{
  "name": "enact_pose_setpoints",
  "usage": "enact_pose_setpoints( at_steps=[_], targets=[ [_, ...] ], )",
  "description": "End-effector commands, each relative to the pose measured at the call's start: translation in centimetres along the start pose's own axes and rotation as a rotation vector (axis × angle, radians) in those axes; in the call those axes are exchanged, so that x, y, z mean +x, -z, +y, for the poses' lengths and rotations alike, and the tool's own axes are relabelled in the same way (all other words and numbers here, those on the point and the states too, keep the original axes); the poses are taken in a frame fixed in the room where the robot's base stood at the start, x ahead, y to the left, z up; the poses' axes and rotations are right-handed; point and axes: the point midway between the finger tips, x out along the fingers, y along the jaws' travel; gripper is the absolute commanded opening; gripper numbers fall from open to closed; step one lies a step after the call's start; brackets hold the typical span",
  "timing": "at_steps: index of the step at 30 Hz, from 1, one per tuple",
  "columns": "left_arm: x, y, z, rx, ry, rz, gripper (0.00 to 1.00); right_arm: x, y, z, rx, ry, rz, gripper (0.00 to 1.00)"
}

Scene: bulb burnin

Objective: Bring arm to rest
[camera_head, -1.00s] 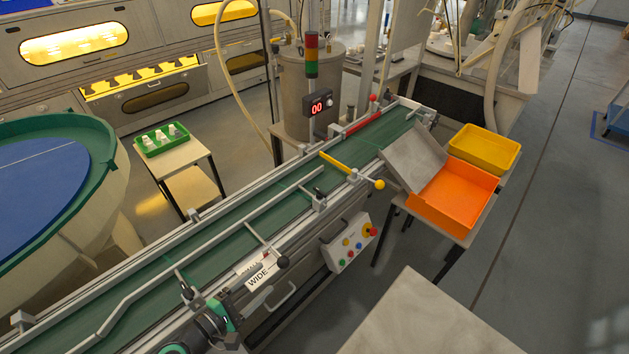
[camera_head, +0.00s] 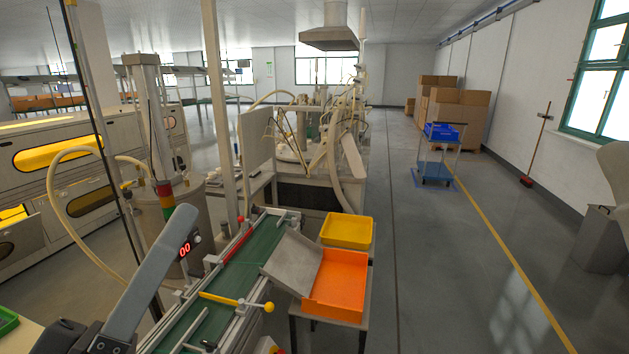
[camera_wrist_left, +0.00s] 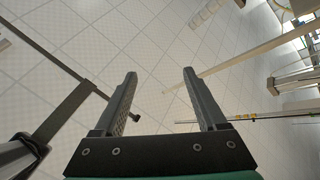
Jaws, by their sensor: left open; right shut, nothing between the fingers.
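My left gripper (camera_wrist_left: 160,75) shows in the left wrist view with its two dark fingers spread apart. Nothing is between them, and they point up toward the tiled ceiling. In the head view, a grey link of my left arm (camera_head: 152,275) rises at the lower left, in front of the conveyor's left side. I cannot make out the left gripper's fingers in the head view. My right gripper is not in view.
The green conveyor (camera_head: 225,290) runs away from me, with a yellow bar (camera_head: 220,299) across it. An orange tray (camera_head: 336,283) and a yellow tray (camera_head: 346,232) sit on a stand to its right. A blue cart (camera_head: 436,170) stands farther back. Open floor lies to the right.

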Motion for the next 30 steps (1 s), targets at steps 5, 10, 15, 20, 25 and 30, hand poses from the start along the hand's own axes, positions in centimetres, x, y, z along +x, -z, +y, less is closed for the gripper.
enact_pose_setpoints(
  at_steps=[5, 10, 15, 20, 25, 30],
  targets=[
    [-1.0, 9.3, 7.7, 0.628, 0.027, 0.290, 0.74, 0.4, 0.4, 0.0, 0.000, 0.000, 0.000, 0.00],
    [1.6, 13.6, 9.4, 0.942, 0.154, 0.300, 0.74, 4.5, 4.1, 0.0, 0.000, 0.000, -0.002, 0.00],
    [5.8, 18.0, 13.2, 0.938, 0.154, 0.298, 0.74, 9.9, 9.1, 0.0, 0.000, 0.000, 0.001, 0.00],
    [10.4, 22.8, 17.5, 0.937, 0.154, 0.297, 0.74, 15.7, 14.5, 0.1, 0.000, 0.000, 0.000, 0.00],
    [15.2, 28.0, 22.2, 0.936, 0.154, 0.296, 0.74, 22.0, 20.3, 0.1, 0.000, 0.000, 0.000, 0.00],
    [19.1, 32.1, 25.8, 0.936, 0.154, 0.295, 0.74, 26.9, 24.8, 0.1, 0.000, 0.000, 0.000, 0.00]
  ],
)
